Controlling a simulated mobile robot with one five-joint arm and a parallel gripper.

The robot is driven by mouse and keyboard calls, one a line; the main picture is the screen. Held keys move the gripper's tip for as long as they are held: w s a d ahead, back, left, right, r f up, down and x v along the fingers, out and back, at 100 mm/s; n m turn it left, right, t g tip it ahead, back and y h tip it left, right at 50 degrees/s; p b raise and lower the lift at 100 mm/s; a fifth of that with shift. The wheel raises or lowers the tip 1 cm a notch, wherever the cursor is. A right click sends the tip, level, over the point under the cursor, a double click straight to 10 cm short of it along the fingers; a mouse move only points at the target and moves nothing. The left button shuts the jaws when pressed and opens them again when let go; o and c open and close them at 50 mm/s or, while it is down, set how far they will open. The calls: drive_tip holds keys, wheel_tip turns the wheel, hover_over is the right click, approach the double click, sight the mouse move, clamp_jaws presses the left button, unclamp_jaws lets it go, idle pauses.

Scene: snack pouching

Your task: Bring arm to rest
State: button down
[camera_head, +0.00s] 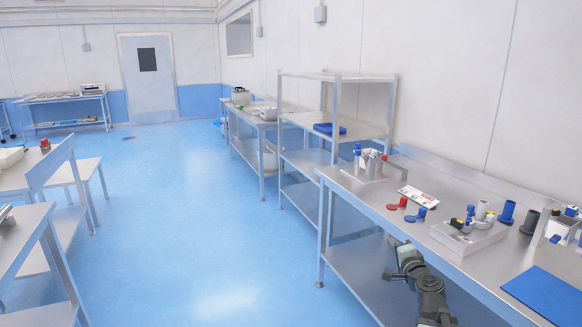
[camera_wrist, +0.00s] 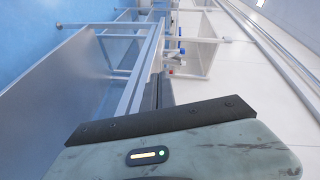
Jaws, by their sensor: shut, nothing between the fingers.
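My gripper (camera_head: 396,260) is in front of the right-hand steel bench (camera_head: 350,188), below its top and beside its edge. It is shut and holds nothing. My arm reaches up to it from the bottom of the head view. In the wrist view, the grey-green gripper body fills the bottom, with a dark bar across it and dark narrow fingers (camera_wrist: 158,92) pointing away along the bench edge.
On the bench are a grey holder block (camera_head: 470,238), a blue mat (camera_head: 548,296), red and blue pieces and a printed card (camera_head: 418,197). A shelf rack (camera_head: 335,140) stands beyond. Open blue floor (camera_head: 200,220) lies left; other benches stand at far left.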

drive_tip(key=a+f+n+g+y, duration=0.2)
drive_tip(key=a+n, duration=0.1)
drive_tip(key=a, duration=0.5)
drive_tip(key=a+f+n+g+y, duration=0.1)
drive_tip(key=a+f+n+y, duration=0.15)
drive_tip(key=a, duration=0.45)
drive_tip(key=s+a+f+n+g, duration=0.7)
drive_tip(key=s+a+f+n, duration=0.15)
drive_tip(key=a+f, duration=0.3)
drive_tip(key=s+d+f+g+h, duration=0.5)
drive_tip(key=s+d+g, duration=0.3)
drive_tip(key=s, duration=0.5)
wheel_tip(320, 180, up, 13)
drive_tip(key=t+p, duration=0.1)
drive_tip(key=p, duration=1.2)
drive_tip(key=shift+w+d+n, duration=0.2)
drive_tip(key=shift+w+n, duration=0.1)
drive_tip(key=shift+n, duration=0.1)
drive_tip(key=shift+a, duration=0.1)
